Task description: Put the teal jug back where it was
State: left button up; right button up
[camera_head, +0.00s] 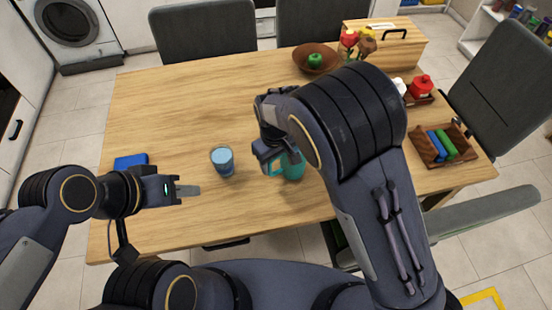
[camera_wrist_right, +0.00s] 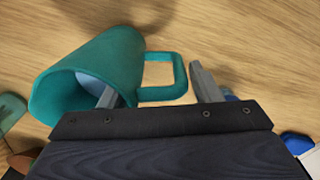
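The teal jug (camera_head: 294,167) is at the near middle of the table, partly hidden behind my right arm. In the right wrist view the jug (camera_wrist_right: 112,62) has its mouth toward the lower left and its handle (camera_wrist_right: 181,75) toward the right. My right gripper (camera_wrist_right: 155,76) is open, with the handle between its spread fingers. One finger overlaps the jug's body and the other is to the right of the handle. I cannot tell whether either touches. My left gripper (camera_head: 187,190) is empty over the table's near left part; its finger opening is unclear.
A blue cup (camera_head: 222,161) stands left of the jug, and a blue flat item (camera_head: 130,162) lies at the left edge. A brown bowl (camera_head: 317,58), wooden box (camera_head: 400,47) and wooden tray (camera_head: 462,147) stand farther back and right. The table's left middle is clear.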

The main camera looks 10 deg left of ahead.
jog(key=shift+o, duration=1.2)
notch_tip(320, 180, up, 12)
jog(key=shift+s+a+f, duration=0.1)
jog(key=shift+a+f, duration=0.05)
jog(key=shift+f, duration=0.05)
jog(key=shift+r, duration=0.4)
